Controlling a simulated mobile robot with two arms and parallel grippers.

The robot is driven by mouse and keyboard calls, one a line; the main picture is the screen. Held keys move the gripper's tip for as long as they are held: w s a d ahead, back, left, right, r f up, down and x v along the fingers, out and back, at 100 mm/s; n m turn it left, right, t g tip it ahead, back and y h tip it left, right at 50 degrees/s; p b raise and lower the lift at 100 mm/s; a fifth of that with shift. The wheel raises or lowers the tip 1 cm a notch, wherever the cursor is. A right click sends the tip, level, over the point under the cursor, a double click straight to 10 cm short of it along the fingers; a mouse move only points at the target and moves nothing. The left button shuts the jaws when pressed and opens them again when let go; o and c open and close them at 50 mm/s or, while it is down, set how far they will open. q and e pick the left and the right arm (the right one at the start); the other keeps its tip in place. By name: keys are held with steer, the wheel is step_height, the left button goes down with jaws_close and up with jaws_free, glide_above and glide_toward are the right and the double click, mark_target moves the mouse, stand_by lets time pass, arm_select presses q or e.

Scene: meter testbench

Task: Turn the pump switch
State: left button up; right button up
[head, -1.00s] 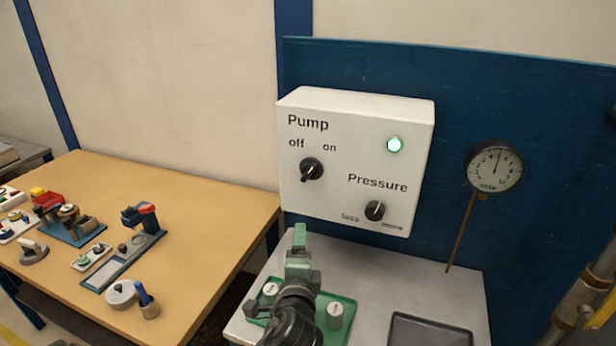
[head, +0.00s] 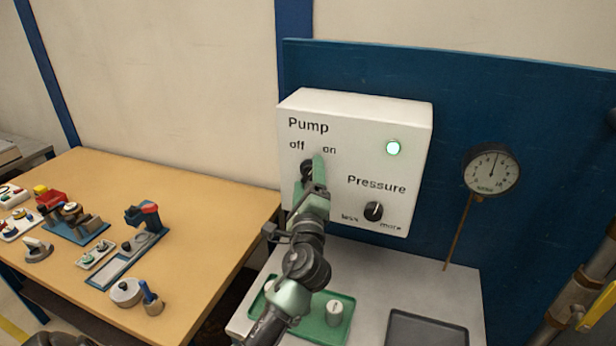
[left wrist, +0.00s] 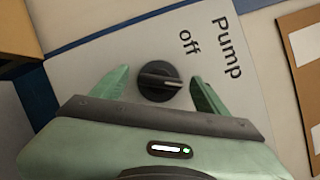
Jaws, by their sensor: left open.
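The pump switch is a black round knob, mostly behind my gripper in the head view (head: 306,169). It shows whole in the left wrist view (left wrist: 158,81), with a pale pointer line on its ridge. It sits on the white control box (head: 355,112) under the words "Pump", "off" and "on". My left gripper (head: 311,172) is open in front of the knob. In the left wrist view its two green fingers (left wrist: 160,92) stand on either side of the knob, with gaps to it. My right gripper is not in view.
A green light (head: 393,148) glows on the box. The pressure knob (head: 373,211) is at its lower right. A dial gauge (head: 491,172) stands to the right. Below are a green tray (head: 345,309) with white-topped weights and a dark tray (head: 428,330). A wooden table (head: 190,200) is on the left.

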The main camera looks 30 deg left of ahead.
arm_select(q)
steer(key=c, duration=1.4)
steer(key=shift+n, duration=0.3)
steer(key=n+g+p, duration=0.1)
steer(key=n+p, duration=0.1)
steer(key=shift+r+n, duration=0.15)
steer(key=shift+n, duration=0.25)
steer(key=n+g+p, duration=0.1)
steer(key=n+p, duration=0.1)
steer(key=shift+r+n, duration=0.1)
steer(key=shift+n, duration=0.2)
steer(key=n+p, duration=0.1)
steer(key=p, duration=0.1)
steer(key=n+g+h+p, duration=0.1)
steer(key=n+p, duration=0.1)
steer(key=shift+n+g+h, duration=0.3)
steer(key=shift+n+h+p, duration=0.4)
steer(key=shift+n+p, duration=0.4)
steer(key=shift+p, duration=0.1)
